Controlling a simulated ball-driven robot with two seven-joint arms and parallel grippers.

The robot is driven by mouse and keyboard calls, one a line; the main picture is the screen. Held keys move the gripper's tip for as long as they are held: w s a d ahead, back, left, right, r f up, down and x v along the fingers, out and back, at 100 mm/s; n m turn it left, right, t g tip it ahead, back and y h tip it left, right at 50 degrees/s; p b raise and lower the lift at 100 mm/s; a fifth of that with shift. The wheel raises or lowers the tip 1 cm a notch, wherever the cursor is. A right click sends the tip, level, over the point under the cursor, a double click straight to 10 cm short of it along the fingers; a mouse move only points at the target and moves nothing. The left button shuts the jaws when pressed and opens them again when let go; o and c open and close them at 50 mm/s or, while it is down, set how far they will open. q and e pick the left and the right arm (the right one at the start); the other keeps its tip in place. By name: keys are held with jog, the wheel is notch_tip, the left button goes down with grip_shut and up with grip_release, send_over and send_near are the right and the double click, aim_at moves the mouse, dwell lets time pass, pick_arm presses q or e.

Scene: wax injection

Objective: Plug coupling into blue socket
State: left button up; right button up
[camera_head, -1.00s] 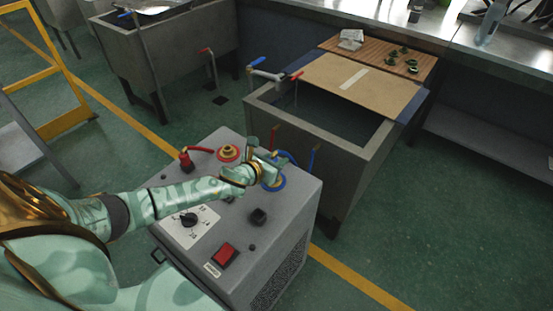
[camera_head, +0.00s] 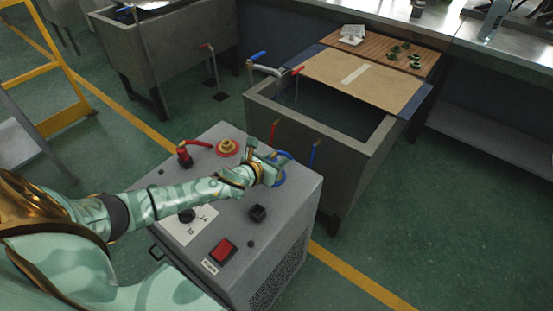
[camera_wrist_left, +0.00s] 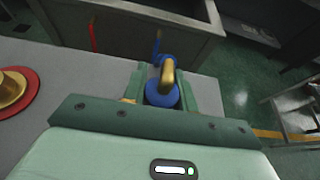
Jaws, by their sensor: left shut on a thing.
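My left gripper (camera_head: 270,167) is at the blue socket (camera_head: 281,179) on top of the grey machine. The socket is a blue ring, partly hidden by the gripper. In the left wrist view, my left gripper (camera_wrist_left: 174,97) has its two green fingers shut on the coupling (camera_wrist_left: 160,97), a blue body with a bent brass piece on top. Its blue hose shows beyond the fingers in the head view (camera_head: 285,155). The coupling's lower end is hidden, so I cannot tell whether it is seated in the socket. My right gripper is not in view.
A red socket with a brass centre (camera_head: 227,148) and a red coupling (camera_head: 184,154) with a red hose stand left of the gripper. The grey machine top (camera_head: 228,215) also carries a dial, a black knob and a red switch. A grey tank (camera_head: 350,160) stands behind.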

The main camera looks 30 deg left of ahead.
pick_arm(q)
jog(key=shift+f+b, duration=0.3)
jog(key=shift+f, duration=0.2)
jog(key=o, duration=1.1)
jog(key=shift+r, duration=0.1)
jog(key=shift+s, duration=0.1)
jog(key=shift+s+r+p, duration=0.25)
jog(key=shift+s+p, duration=0.1)
jog(key=p+v, duration=0.4)
jog(key=v, duration=1.1)
jog(key=shift+s, duration=0.15)
